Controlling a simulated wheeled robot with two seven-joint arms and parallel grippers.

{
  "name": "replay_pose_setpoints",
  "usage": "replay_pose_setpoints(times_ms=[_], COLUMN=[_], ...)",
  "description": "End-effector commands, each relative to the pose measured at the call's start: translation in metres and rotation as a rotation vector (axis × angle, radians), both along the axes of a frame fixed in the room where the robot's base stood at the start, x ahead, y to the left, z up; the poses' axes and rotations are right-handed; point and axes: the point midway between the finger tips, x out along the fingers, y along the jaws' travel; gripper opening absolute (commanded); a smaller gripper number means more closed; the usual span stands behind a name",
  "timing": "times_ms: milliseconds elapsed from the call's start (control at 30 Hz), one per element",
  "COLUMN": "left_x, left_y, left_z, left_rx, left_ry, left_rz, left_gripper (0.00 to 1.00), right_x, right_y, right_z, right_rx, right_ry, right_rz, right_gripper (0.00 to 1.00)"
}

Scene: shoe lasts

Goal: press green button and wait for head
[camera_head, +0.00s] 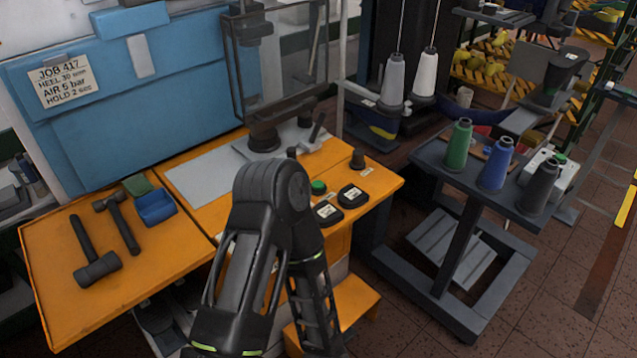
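A green button (318,186) stands on the orange bench panel, just right of my bent arm. No fingertips of either gripper show.
Hammers (98,267) and a blue tray (155,206) lie on the orange bench (50,235) at left. A blue panel with a job card (62,82) stands behind. A grey trolley (425,150) with thread cones stands right. Floor is free at far right.

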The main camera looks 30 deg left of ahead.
Motion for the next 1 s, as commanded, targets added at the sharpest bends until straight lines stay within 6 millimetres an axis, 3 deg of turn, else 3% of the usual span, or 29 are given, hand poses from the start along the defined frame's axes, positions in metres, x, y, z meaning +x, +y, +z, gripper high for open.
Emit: replay_pose_setpoints(times_ms=[167, 767, 1000], left_x=[0.0000, 0.0000, 0.0000], left_y=[0.0000, 0.0000, 0.0000], left_z=[0.0000, 0.0000, 0.0000], left_rx=[0.000, 0.000, 0.000], left_ry=[0.000, 0.000, 0.000], left_rz=[0.000, 0.000, 0.000], left_gripper=[0.50, 0.01, 0.00], right_x=[0.0000, 0.0000, 0.0000], right_y=[0.0000, 0.0000, 0.0000], right_z=[0.0000, 0.0000, 0.0000], right_rx=[0.000, 0.000, 0.000], right_ry=[0.000, 0.000, 0.000], right_rz=[0.000, 0.000, 0.000], right_gripper=[0.36, 0.36, 0.36])
